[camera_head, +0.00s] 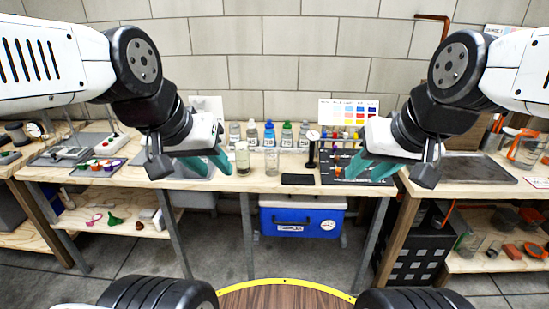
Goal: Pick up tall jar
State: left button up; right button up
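Two clear glass jars stand upright near the front middle of the wooden workbench. The left jar (243,160) looks slightly taller and has a greenish tint. The right jar (272,162) looks a little shorter and empty. My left gripper (212,164) has teal fingers spread apart with nothing seen between them. It is just left of the left jar, apart from it as far as I can tell. My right gripper (368,168) also has its teal fingers apart and looks empty. It hangs over the dark mat, well right of both jars.
Several capped bottles (269,134) line the back of the bench by the wall. A black stand (311,152), a black flat pad (298,179) and a dark mat (338,178) lie right of the jars. A blue cooler (300,217) sits under the bench.

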aim_at(241, 146)
jog(key=i+l, duration=0.15)
jog(key=l, duration=0.2)
jog(key=i+l, duration=0.2)
jog(key=l, duration=0.15)
jog(key=i+l+u, duration=0.1)
jog(key=l, duration=0.25)
jog(key=i+l, duration=0.2)
jog(key=l, duration=0.2)
